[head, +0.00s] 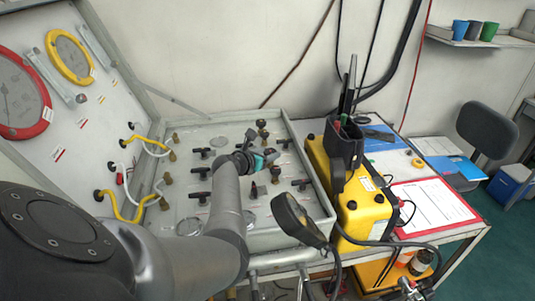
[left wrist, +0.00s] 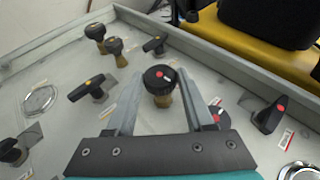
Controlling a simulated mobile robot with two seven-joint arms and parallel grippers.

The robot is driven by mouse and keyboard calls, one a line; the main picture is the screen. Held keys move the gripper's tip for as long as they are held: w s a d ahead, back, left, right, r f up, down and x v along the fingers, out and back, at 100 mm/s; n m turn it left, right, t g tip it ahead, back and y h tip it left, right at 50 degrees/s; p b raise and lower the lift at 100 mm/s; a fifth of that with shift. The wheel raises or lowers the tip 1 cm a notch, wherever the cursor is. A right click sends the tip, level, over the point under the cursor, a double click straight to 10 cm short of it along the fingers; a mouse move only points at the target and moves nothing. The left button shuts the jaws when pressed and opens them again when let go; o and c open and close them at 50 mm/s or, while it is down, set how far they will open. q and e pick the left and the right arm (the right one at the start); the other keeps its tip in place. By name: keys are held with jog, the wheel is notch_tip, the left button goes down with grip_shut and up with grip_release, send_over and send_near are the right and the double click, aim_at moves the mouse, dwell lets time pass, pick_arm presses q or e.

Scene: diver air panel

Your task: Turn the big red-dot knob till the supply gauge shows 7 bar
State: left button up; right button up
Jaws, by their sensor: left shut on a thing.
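The round black knob with a red dot (left wrist: 160,78) stands on a brass stem on the panel. My left gripper (left wrist: 159,72) has its two fingers on either side of this knob, shut on it. In the head view my left gripper (head: 270,158) reaches over the middle of the valve panel, and its fingers hide most of what they hold. A red-rimmed gauge (head: 20,98) and a yellow-rimmed gauge (head: 70,56) sit on the raised lid at the left. Their readings are too small to tell, and I cannot tell which is the supply gauge. My right gripper is not in view.
Black lever knobs stand close around, one with a red dot (left wrist: 268,115) at the right. Two round knobs with yellow dots (left wrist: 96,33) stand farther back. Yellow and white hoses (head: 128,205) loop at the panel's left. A yellow case (head: 362,205) stands beyond the panel's right wall.

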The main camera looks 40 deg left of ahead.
pick_arm(q)
jog(key=shift+f, duration=0.1)
grip_shut()
jog(key=m+h+b, duration=0.2)
jog(key=h+b, duration=0.1)
jog(key=shift+a+f+m, duration=0.15)
jog(key=shift+a+m, duration=0.15)
jog(key=m+h+b, duration=0.1)
jog(key=b, duration=0.2)
jog(key=m+h+b, duration=0.2)
jog(key=b, duration=0.1)
jog(key=m+g+h+b, duration=0.1)
jog(key=h+b, duration=0.1)
jog(key=b, duration=0.1)
jog(key=shift+a, duration=0.25)
jog(key=shift+m+g+h+b, duration=0.45)
jog(key=shift+m+b, duration=0.25)
jog(key=shift+b, duration=1.05)
jog(key=o, duration=1.3)
grip_release()
jog(key=shift+r, duration=0.2)
jog(key=shift+w, duration=0.1)
